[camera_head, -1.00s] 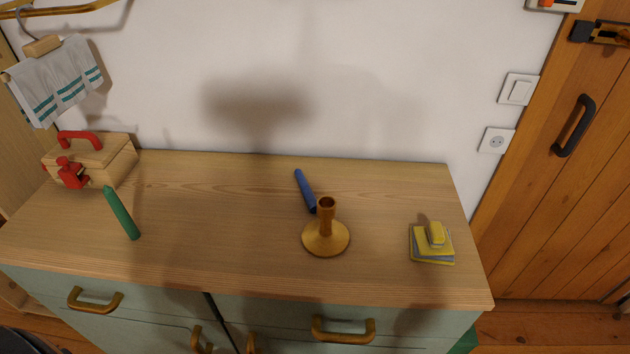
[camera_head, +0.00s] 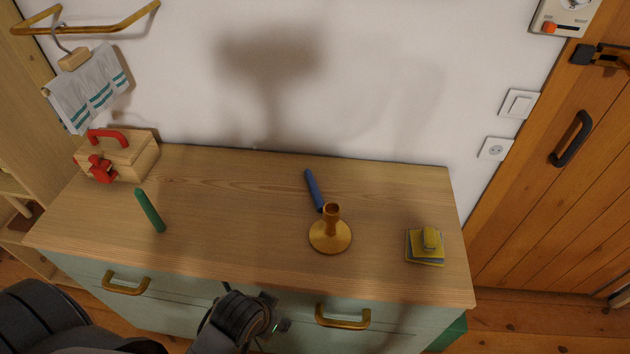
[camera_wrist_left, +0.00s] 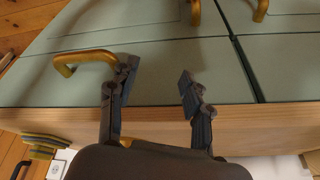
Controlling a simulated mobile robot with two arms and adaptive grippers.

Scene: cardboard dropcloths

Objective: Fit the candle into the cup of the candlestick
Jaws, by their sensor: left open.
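A golden-brown candlestick (camera_head: 330,238) stands upright on the wooden dresser top, its cup (camera_head: 332,210) open and empty. A blue candle (camera_head: 314,190) lies just behind it, its near end close to the cup in the picture. A green candle (camera_head: 150,210) is on the left part of the top; I cannot tell for sure whether it stands or lies. My left gripper (camera_head: 277,311) is in front of the dresser, near its drawers and apart from both candles. In the left wrist view its fingers (camera_wrist_left: 156,86) are spread and empty. My right gripper is not in view.
A wooden box (camera_head: 130,163) with red handle and clamp is at the back left. Yellow and blue sponge-like blocks (camera_head: 425,247) sit at the right. Drawer handles (camera_head: 343,318) stick out from the dresser front. The middle of the top (camera_head: 235,215) is clear.

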